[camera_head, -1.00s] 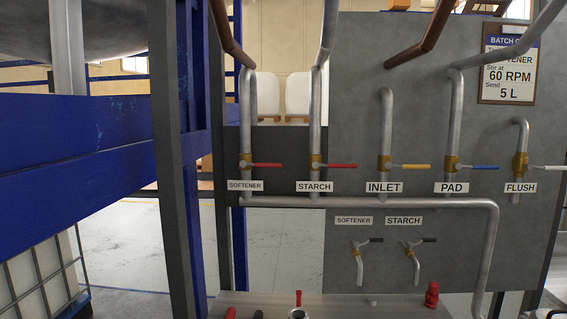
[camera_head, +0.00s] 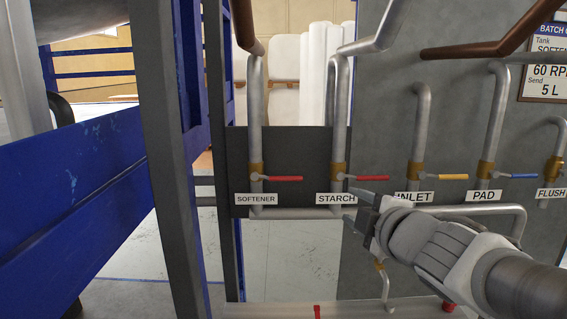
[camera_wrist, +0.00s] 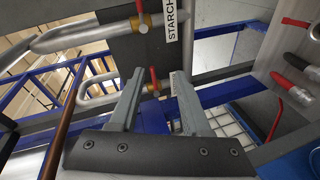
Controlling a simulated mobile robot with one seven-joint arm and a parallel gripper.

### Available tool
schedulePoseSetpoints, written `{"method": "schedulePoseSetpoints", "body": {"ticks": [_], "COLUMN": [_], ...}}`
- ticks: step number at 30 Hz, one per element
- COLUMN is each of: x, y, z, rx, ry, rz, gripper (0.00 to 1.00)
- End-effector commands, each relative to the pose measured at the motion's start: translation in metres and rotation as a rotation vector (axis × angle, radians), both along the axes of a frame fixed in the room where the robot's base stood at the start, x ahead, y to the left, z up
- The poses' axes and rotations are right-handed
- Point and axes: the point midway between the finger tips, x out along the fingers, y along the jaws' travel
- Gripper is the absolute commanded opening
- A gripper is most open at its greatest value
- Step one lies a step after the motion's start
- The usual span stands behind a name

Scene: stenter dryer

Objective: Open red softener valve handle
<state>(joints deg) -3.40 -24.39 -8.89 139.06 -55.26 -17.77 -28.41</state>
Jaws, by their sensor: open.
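The red softener valve handle (camera_head: 285,178) points right, crosswise to its upright pipe, on a brass valve (camera_head: 256,170) above the SOFTENER label (camera_head: 257,199). My gripper (camera_head: 352,203) is right of it, in front of the STARCH label, apart from the softener handle. In the wrist view my gripper (camera_wrist: 158,72) is open, with nothing held. The red softener handle (camera_wrist: 154,76) shows in the gap between the fingers, farther off, with its brass valve below it. The fingers do not appear to touch it.
The red starch handle (camera_head: 370,179) is close above my gripper, and it also shows at the top of the wrist view (camera_wrist: 139,8). The yellow inlet (camera_head: 453,177) and blue pad (camera_head: 523,176) handles are to the right. A grey post (camera_head: 165,150) stands left.

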Motion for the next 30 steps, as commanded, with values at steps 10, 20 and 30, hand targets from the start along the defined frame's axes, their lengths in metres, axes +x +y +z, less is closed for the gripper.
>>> {"method": "schedulePoseSetpoints", "body": {"ticks": [10, 20, 30], "x": [0.006, 0.045, 0.097], "y": [0.041, 0.058, 0.080], "z": [0.018, 0.009, -0.001], "rx": [-0.162, -0.162, -0.160], "ry": [-0.099, -0.098, -0.097], "rz": [0.249, 0.249, 0.248], "gripper": [0.48, 0.48, 0.48]}}
